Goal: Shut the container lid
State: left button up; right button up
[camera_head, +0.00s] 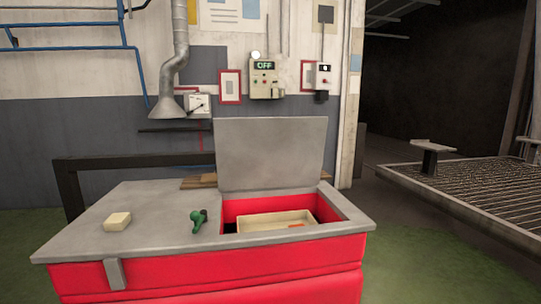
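A red container (210,285) with a grey top stands in front of me. Its grey lid (272,153) is up, standing close to vertical at the back edge of the opening on the right half. Inside the red-walled opening lies a cream tray (277,221) with a small orange thing in it. Neither of my grippers is in view.
On the grey top, left of the opening, lie a cream block (117,221) and a green object (198,220). A dark rail (130,162) stands behind at the left. A wall with control boxes is at the back. A metal grid platform (480,190) is at the right.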

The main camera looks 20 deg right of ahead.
aim_at(268, 152)
jog(key=i+l+z, duration=0.15)
jog(key=l+z, duration=0.15)
jog(key=i+l+z, duration=0.3)
jog(key=l, duration=0.15)
jog(key=i+l+z, duration=0.15)
jog(key=l+z, duration=0.3)
jog(key=i+l+z, duration=0.15)
jog(key=z, duration=0.25)
jog(key=i+l+z, duration=0.15)
jog(key=i+z, duration=0.3)
jog(key=i+l+z, duration=0.15)
jog(key=z, duration=0.3)
jog(key=i+z, duration=0.1)
jog(key=i, duration=0.55)
jog(key=i+u, duration=0.35)
jog(key=i+l+u, duration=0.15)
jog(key=i+u, duration=0.2)
jog(key=i, duration=0.15)
jog(key=i+u, duration=0.3)
jog(key=u, duration=0.15)
jog(key=i+u, duration=0.25)
jog(key=u, duration=0.2)
jog(key=i+u, duration=0.2)
jog(key=u, duration=0.25)
jog(key=i+l+u, duration=0.1)
jog(key=u, duration=0.35)
jog(key=i+l+u, duration=0.2)
jog(key=u, duration=0.25)
jog(key=i+l+u, duration=0.25)
jog(key=u, duration=0.15)
